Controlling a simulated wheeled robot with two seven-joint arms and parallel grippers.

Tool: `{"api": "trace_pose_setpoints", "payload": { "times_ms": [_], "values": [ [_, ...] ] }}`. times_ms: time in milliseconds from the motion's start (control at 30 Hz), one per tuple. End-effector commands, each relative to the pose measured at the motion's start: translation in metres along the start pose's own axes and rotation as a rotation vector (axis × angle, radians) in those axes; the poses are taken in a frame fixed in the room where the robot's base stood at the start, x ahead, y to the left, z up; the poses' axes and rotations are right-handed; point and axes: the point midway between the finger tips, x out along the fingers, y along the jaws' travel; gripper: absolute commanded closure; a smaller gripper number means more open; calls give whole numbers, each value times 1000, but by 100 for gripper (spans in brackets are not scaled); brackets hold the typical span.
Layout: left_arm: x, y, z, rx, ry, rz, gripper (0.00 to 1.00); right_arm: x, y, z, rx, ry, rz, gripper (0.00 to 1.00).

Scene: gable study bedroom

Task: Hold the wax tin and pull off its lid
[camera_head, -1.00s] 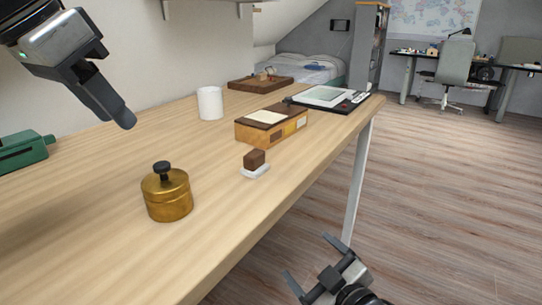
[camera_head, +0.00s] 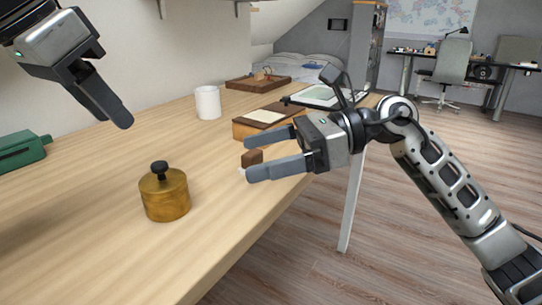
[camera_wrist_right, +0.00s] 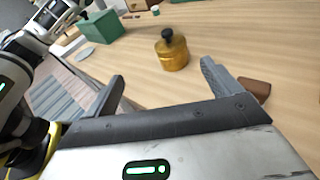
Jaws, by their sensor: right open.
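The wax tin (camera_head: 165,197) is a round brass-coloured tin standing upright on the table, with its lid on and a black knob (camera_head: 159,168) on top. In the right wrist view the tin (camera_wrist_right: 172,57) stands beyond the open fingers. My right gripper (camera_head: 258,155) is open and empty, to the right of the tin and apart from it, with its fingers pointing left. My left gripper (camera_head: 108,110) is above the table at the upper left, apart from the tin; its fingers overlap in view, so its opening is unclear.
A brown block (camera_head: 251,157) is partly hidden behind my right gripper. A wooden box (camera_head: 258,122), a white cup (camera_head: 208,103) and a tray (camera_head: 259,82) stand farther back. A green case (camera_head: 22,150) is at the left. The table around the tin is clear.

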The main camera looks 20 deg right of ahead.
Motion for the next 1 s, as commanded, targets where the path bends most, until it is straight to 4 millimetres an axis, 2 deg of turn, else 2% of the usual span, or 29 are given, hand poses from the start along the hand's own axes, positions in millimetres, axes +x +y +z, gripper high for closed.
{"api": "trace_pose_setpoints", "payload": {
  "times_ms": [167,300,433,567,1000],
  "values": [
    [0,0,0,0,0,0,64,-6,-12,-13,-54,161,-46,10],
    [0,0,0,0,0,0,64,-6,-13,-16,-59,181,-52,10],
    [0,0,0,0,0,0,64,5,-13,-18,-58,177,-48,10],
    [0,0,0,0,0,0,64,26,-14,-20,-59,174,-46,10],
    [0,0,0,0,0,0,64,112,-18,-35,-58,173,-47,10]
  ]
}}
